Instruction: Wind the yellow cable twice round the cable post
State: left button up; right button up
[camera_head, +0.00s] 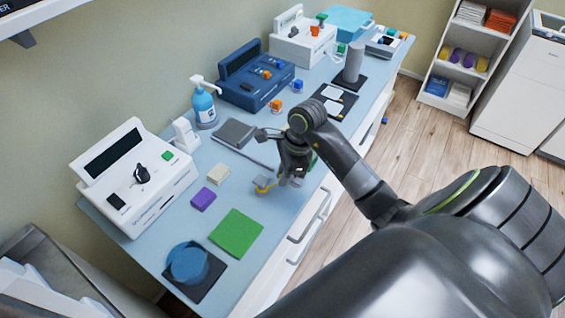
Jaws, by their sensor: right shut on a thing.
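My right gripper (290,178) points down over the front middle of the bench and is shut. The rest of the cable is too small to make out or hidden by the gripper. A grey upright cylinder (353,64) on a dark base stands farther back on the bench, apart from my gripper. It looks like the cable post, and no yellow shows round it. My left gripper is not in view.
A white device (140,185), a purple block (203,199), a green pad (236,233) and a blue round thing (188,262) on a dark mat lie left of my gripper. A pump bottle (204,103) and a blue device (255,78) stand along the wall. Dark pads (335,101) lie before the cylinder.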

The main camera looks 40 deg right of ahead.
jog(key=shift+w+d, duration=0.15)
jog(key=shift+w, duration=0.1)
jog(key=shift+s+d+r, duration=0.2)
jog(key=shift+d, duration=0.45)
jog(key=shift+s+d+r, duration=0.15)
jog(key=shift+s+d, duration=0.05)
jog(key=shift+d, duration=0.4)
jog(key=shift+s+d+r, duration=0.2)
jog(key=shift+d, duration=0.45)
